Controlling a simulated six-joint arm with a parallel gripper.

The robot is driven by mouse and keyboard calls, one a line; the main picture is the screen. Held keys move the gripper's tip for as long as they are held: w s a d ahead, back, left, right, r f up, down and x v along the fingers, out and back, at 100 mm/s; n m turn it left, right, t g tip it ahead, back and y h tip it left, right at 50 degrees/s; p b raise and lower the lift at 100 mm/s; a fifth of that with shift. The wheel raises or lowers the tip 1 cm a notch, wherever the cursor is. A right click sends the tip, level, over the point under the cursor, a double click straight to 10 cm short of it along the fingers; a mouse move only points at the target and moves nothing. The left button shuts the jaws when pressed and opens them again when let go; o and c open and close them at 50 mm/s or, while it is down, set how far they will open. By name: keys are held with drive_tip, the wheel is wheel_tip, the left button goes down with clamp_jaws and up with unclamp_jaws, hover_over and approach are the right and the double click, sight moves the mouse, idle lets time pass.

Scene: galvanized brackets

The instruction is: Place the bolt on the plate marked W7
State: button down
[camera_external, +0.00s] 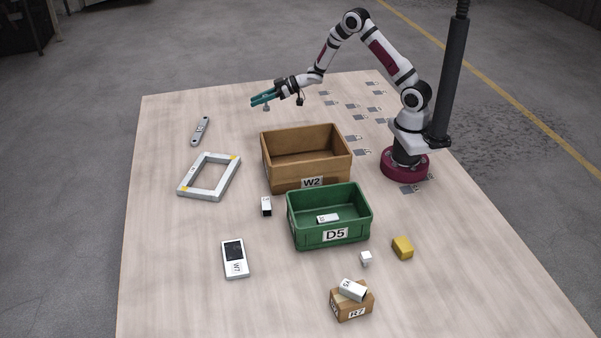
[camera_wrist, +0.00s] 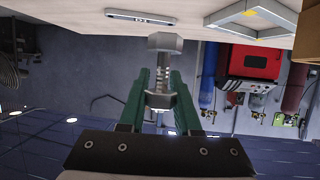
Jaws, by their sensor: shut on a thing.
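My gripper (camera_external: 265,97) is at the far side of the table, raised above the surface, with teal fingers. It is shut on the bolt (camera_external: 266,107), a grey metal piece that hangs below the fingers. In the wrist view the bolt (camera_wrist: 161,68) shows a hexagonal head and a shank between the fingers of my gripper (camera_wrist: 160,88). The plate marked W7 (camera_external: 235,259) lies flat at the front left of the table. It is pale with a dark rectangle and a W7 label, and nothing rests on it.
A brown bin W2 (camera_external: 307,183) and a green bin D5 (camera_external: 330,238) stand mid-table. A white frame (camera_external: 184,187) and a flat bracket (camera_external: 200,130) lie left.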

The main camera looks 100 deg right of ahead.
wheel_tip(320, 180, up, 7)
drive_tip(key=w+a+n+y, duration=0.45)
drive_tip(key=w+a, duration=0.65)
drive_tip(key=a, duration=0.4)
drive_tip(key=n+g+y, duration=0.4)
drive_tip(key=n+y, duration=0.2)
drive_tip(key=y, duration=0.1)
hover_over(227, 255)
wheel_tip(227, 255, down, 13)
drive_tip(key=shift+r, duration=0.2)
wheel_tip(227, 255, down, 3)
drive_tip(key=shift+f, duration=0.45)
